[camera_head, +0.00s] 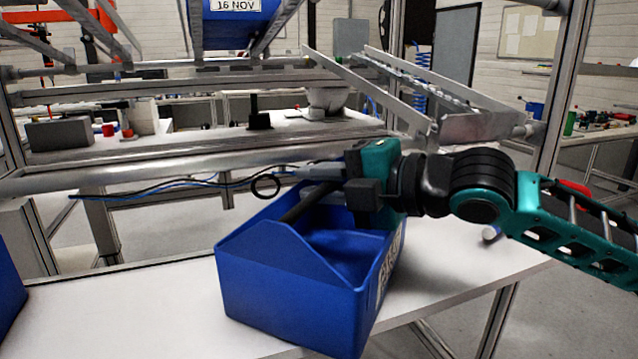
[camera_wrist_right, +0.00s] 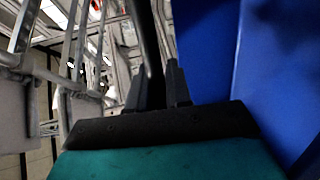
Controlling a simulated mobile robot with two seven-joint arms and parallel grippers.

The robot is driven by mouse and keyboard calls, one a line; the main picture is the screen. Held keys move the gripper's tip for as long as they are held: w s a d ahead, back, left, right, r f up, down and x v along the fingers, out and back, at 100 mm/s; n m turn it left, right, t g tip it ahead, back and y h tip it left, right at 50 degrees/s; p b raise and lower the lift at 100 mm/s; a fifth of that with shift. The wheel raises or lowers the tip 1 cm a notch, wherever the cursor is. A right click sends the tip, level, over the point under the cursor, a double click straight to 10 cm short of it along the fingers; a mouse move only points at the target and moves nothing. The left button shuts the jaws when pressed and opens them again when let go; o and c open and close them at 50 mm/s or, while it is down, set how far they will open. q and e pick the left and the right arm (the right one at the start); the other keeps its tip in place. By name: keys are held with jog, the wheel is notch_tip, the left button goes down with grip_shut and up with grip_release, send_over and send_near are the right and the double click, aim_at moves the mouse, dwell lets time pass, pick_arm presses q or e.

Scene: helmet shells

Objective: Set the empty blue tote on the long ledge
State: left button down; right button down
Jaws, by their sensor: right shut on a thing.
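The blue tote (camera_head: 290,285) stands in the middle of the head view, over the white tabletop. It has raised ends, a dark handle bar and a white label on its right side. The part of its inside that shows is bare. My right gripper (camera_head: 328,184) reaches in from the right and is shut on the handle bar. In the right wrist view the bar runs between the two fingers (camera_wrist_right: 153,82), with the tote's blue wall (camera_wrist_right: 205,50) beside it. I cannot tell whether the tote's base touches the table. My left gripper is out of view.
The white tabletop (camera_head: 120,310) is clear left of the tote. Another blue container (camera_head: 8,285) shows at the left edge. Behind is a metal rack with a long rail (camera_head: 150,167), cables and a sloping chute (camera_head: 470,127). A labelled blue bin (camera_head: 235,28) sits above.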

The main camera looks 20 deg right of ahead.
jog(key=c, duration=1.5)
grip_release()
jog(key=shift+f, duration=0.15)
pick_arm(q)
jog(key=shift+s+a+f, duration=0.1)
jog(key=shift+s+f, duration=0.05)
pick_arm(e)
jog(key=o, duration=0.4)
jog(key=shift+o, duration=0.2)
pick_arm(q)
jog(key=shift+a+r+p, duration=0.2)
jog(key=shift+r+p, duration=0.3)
jog(key=shift+p, duration=0.3)
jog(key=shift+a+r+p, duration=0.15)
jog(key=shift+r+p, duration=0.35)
jog(key=shift+p, duration=0.25)
pick_arm(e)
jog(key=v, duration=1.2)
jog(key=shift+r, duration=0.25)
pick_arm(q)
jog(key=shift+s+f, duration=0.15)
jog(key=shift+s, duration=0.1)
